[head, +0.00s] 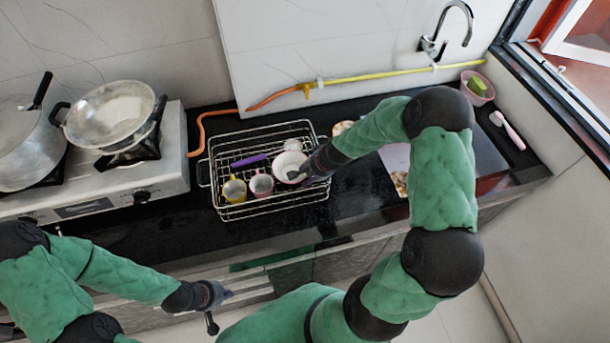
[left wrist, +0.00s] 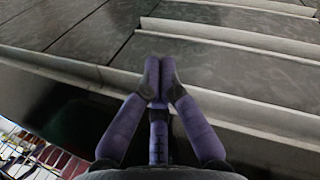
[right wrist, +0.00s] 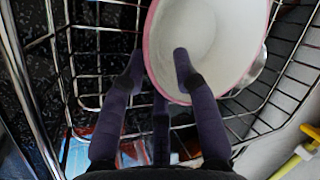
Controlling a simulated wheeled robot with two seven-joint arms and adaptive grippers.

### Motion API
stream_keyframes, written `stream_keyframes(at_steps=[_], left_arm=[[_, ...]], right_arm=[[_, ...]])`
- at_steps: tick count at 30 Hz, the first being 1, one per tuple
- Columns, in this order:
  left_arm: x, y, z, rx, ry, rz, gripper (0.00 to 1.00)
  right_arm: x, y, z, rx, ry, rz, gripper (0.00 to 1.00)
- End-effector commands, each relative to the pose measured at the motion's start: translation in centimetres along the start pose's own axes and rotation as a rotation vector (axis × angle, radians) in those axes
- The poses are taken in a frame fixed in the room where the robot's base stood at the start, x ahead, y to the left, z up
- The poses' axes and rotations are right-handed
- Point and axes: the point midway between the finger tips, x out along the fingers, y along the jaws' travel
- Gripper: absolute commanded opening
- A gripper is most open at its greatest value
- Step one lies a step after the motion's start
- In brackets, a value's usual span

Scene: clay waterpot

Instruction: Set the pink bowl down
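The pink bowl (head: 290,165), white inside with a pink rim, is in the wire dish rack (head: 273,213). It fills the upper middle of the right wrist view (right wrist: 205,40). My right gripper (head: 308,172) is at the bowl's near right side; in the right wrist view (right wrist: 158,62) its fingers straddle the rim. One finger is inside the bowl and one outside, with a visible gap between the inner finger and the wall. My left gripper (left wrist: 158,68) is shut and empty, low in front of the cabinet drawers.
A yellow cup (head: 234,190), a pink cup (head: 261,185) and a purple item (head: 248,160) share the rack. A stove with a wok (head: 110,112) stands left. A yellow hose (head: 380,76) runs behind. Counter right of the rack is partly hidden by my right arm.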

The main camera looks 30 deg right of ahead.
Motion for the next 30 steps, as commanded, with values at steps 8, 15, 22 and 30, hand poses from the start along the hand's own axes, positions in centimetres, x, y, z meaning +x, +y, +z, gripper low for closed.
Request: stream_keyframes(at_steps=[8, 15, 22, 30], left_arm=[[-1.0, 0.3, 0.0, 0.0, 0.0, 0.0, 0.0], [-2.5, 0.9, 0.1, 0.0, 0.0, 0.0, 0.0], [-3.5, 1.3, 0.1, 0.0, 0.0, 0.0, 0.0], [-3.8, 1.4, 0.1, 0.0, 0.0, 0.0, 0.0]], right_arm=[[-1.8, -0.3, -0.2, 0.001, 0.002, -0.001, 0.3], [-6.8, -0.3, -0.1, 0.0, 0.003, -0.002, 0.3], [-10.6, -0.2, -0.1, 0.001, 0.002, -0.001, 0.3], [-12.2, -0.1, -0.1, 0.001, 0.0, 0.0, 0.3]])
